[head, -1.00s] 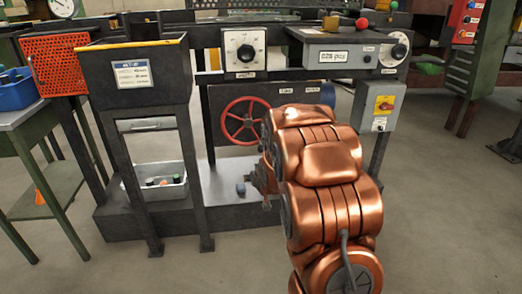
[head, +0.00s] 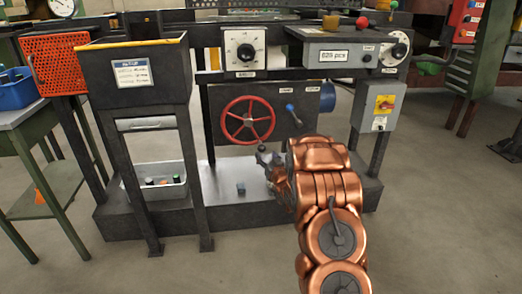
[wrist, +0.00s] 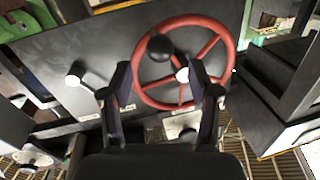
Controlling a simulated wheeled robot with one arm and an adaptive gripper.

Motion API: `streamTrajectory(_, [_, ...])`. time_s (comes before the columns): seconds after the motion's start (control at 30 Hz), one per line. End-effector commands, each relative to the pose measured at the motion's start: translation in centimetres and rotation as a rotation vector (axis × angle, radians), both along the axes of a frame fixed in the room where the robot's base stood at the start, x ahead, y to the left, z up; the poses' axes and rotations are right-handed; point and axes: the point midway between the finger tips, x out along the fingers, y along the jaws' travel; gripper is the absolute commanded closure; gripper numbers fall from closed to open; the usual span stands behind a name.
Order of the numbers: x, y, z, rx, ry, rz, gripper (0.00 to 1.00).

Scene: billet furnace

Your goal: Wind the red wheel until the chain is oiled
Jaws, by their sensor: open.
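The red wheel (head: 248,140) is mounted upright on the dark panel under the bench and has several spokes. In the wrist view the red wheel (wrist: 228,52) fills the upper right, with a black knob (wrist: 160,47) standing out at its left rim. My gripper (head: 264,152) is at the wheel's lower right edge in the head view. In the wrist view my gripper (wrist: 160,72) is open and empty, its two fingers below and either side of the black knob. Contact with the knob cannot be told. No chain can be made out.
A blue-knobbed lever (head: 290,107) and a blue cylinder (head: 327,98) are right of the wheel. A grey counter box (head: 340,55) and a white dial (head: 246,50) are above. A dark bin (head: 135,80) stands left. A small block (head: 241,189) lies on the tray below.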

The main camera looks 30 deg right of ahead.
Motion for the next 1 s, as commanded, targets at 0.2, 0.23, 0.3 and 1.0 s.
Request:
streamTrajectory(0.2, [2.4, -0.5, -0.2, -0.001, 0.0, 0.001, 0.39])
streamTrajectory(0.23, [2.7, -0.6, -0.3, -0.001, 0.0, 0.001, 0.39])
streamTrajectory(0.3, [3.5, -0.7, -0.3, 0.0, 0.0, 0.001, 0.39])
streamTrajectory(1.0, [6.3, -1.5, 0.0, 0.0, 0.002, -0.001, 0.46])
